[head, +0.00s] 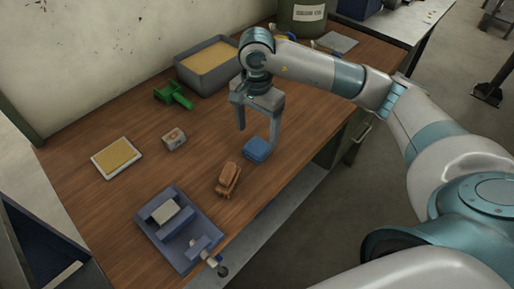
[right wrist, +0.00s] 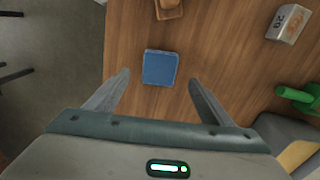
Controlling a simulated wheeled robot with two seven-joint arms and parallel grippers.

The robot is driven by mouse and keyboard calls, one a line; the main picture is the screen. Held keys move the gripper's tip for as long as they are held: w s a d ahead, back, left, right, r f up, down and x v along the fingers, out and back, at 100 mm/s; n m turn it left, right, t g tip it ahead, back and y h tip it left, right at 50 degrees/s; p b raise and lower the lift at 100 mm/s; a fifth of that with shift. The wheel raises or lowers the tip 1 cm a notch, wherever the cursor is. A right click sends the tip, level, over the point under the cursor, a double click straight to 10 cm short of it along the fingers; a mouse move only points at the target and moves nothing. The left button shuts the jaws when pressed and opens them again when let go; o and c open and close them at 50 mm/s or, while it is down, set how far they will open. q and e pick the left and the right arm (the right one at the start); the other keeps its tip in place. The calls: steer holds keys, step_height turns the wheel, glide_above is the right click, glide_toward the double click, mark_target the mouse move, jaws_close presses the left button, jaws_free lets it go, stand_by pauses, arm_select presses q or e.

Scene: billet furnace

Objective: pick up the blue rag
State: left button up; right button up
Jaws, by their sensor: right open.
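The blue rag (head: 257,149) is a small folded square lying on the wooden table near its front edge. In the right wrist view the rag (right wrist: 160,67) lies flat on the wood, just beyond and between the fingertips. My right gripper (head: 257,138) is open, pointing down above the table, with one finger close to the rag in the head view. In the right wrist view the right gripper's fingers (right wrist: 159,78) are spread wide with nothing between them. My left gripper is not in view.
A brown brush-like object (head: 228,178) lies left of the rag. A small numbered block (head: 174,139), a green object (head: 174,95), a white tray with a yellow pad (head: 117,157), a grey bin (head: 207,65) and a blue vise-like fixture (head: 178,229) stand on the table (head: 85,192).

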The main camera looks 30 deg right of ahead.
mark_target(257, 146)
steer(key=shift+f+p, duration=0.55)
steer(key=shift+p, duration=0.1)
step_height(257, 146, down, 3)
steer(key=shift+s+r+p, duration=0.1)
steer(key=shift+p, duration=0.7)
steer(key=shift+f, duration=0.65)
steer(key=c, duration=1.1)
